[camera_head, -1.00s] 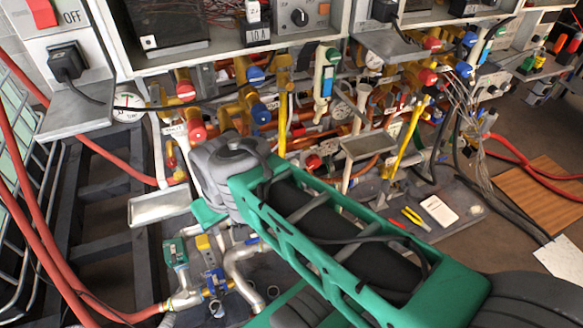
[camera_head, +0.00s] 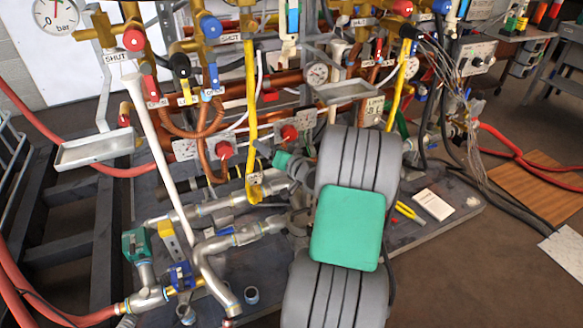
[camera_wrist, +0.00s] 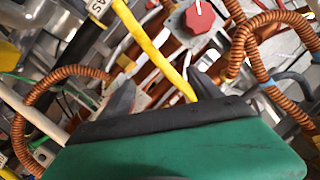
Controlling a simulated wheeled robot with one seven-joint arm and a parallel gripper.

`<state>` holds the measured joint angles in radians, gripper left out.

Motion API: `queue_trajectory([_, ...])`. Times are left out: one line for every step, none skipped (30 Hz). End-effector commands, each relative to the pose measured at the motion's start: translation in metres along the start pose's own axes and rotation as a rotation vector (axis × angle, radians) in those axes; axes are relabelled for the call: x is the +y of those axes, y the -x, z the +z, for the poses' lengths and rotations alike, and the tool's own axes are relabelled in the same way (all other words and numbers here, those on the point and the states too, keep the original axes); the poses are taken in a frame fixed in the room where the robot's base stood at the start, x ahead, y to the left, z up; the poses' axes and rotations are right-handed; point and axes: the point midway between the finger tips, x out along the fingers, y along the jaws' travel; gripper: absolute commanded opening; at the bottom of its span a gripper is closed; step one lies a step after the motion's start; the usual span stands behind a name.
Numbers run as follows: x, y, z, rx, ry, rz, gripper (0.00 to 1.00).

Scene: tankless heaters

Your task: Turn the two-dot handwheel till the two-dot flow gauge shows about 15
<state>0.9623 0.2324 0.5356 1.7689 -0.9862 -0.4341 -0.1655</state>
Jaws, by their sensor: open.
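Two red handwheels sit low on grey plates: the left red handwheel (camera_head: 224,150) and the right red handwheel (camera_head: 289,133). Dot marks are too small to tell, so I cannot say which is the two-dot one. Two small round gauges, the left gauge (camera_head: 318,74) and the right gauge (camera_head: 411,67), hang among the pipes; their readings are unclear. My gripper (camera_head: 266,154) is partly hidden by my arm, just below the right handwheel. In the wrist view a red handwheel (camera_wrist: 200,17) shows beyond my open gripper (camera_wrist: 158,97), apart from it.
A yellow pipe (camera_head: 251,95) stands left of the right handwheel, and copper hoses curl nearby. A small shelf (camera_head: 345,91) juts out above. A white diagonal pipe (camera_head: 158,145) and silver pipes (camera_head: 230,240) lie at the left. Loose cables hang at the right; the floor beyond is clearer.

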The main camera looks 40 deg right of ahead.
Motion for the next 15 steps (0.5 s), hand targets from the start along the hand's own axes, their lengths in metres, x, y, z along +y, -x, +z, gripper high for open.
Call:
queue_trajectory([0.050,0.007,0.003,0.097,-0.052,0.025,0.73])
queue_trajectory([0.065,0.012,-0.004,0.146,-0.075,0.033,0.73])
queue_trajectory([0.080,0.019,-0.011,0.197,-0.098,0.042,0.73])
queue_trajectory([0.086,0.022,-0.015,0.224,-0.110,0.046,0.73])
queue_trajectory([0.091,0.024,-0.018,0.242,-0.117,0.048,0.73])
queue_trajectory([0.094,0.024,-0.022,0.257,-0.123,0.050,0.73])
queue_trajectory([0.094,0.022,-0.025,0.262,-0.125,0.050,0.73])
queue_trajectory([0.094,0.019,-0.026,0.262,-0.124,0.050,0.73])
queue_trajectory([0.093,0.013,-0.028,0.261,-0.124,0.048,0.73])
queue_trajectory([0.093,0.008,-0.030,0.261,-0.122,0.048,0.73])
queue_trajectory([0.093,0.002,-0.030,0.260,-0.123,0.047,0.73])
queue_trajectory([0.095,-0.006,-0.033,0.260,-0.121,0.048,0.73])
queue_trajectory([0.095,-0.012,-0.034,0.260,-0.122,0.048,0.73])
queue_trajectory([0.095,-0.018,-0.036,0.260,-0.122,0.048,0.73])
queue_trajectory([0.096,-0.025,-0.038,0.261,-0.121,0.049,0.73])
